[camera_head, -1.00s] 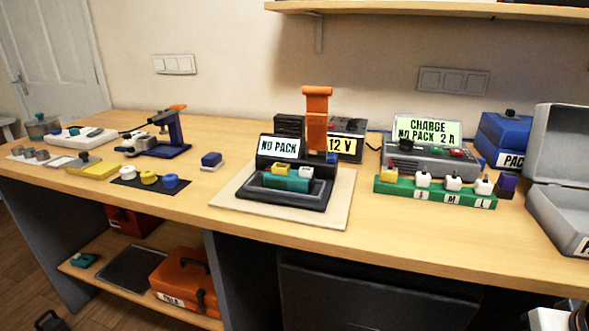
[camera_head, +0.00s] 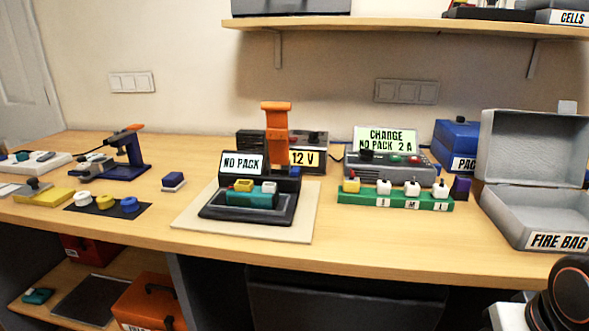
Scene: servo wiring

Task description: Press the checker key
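The checker (camera_head: 247,213) is a dark stand on a pale board (camera_head: 190,222) in the middle of the bench. Its small screen (camera_head: 242,164) reads "NO PACK". A teal block with a yellow piece and a white piece (camera_head: 252,196) sits in its tray. A small blue piece (camera_head: 295,171) shows at the right end of its dark housing; I cannot tell whether it is the key. An orange upright lever (camera_head: 276,135) rises behind it. My gripper is not visible; only a white and black part of my arm shows at the lower right.
Behind stands a supply reading "12 V" (camera_head: 304,158). To the right are the charger (camera_head: 390,169), a green rack (camera_head: 395,200) with connectors, a blue pack box (camera_head: 456,142) and an open grey fire bag box (camera_head: 535,205). A wall shelf (camera_head: 400,28) hangs above. The front bench strip is clear.

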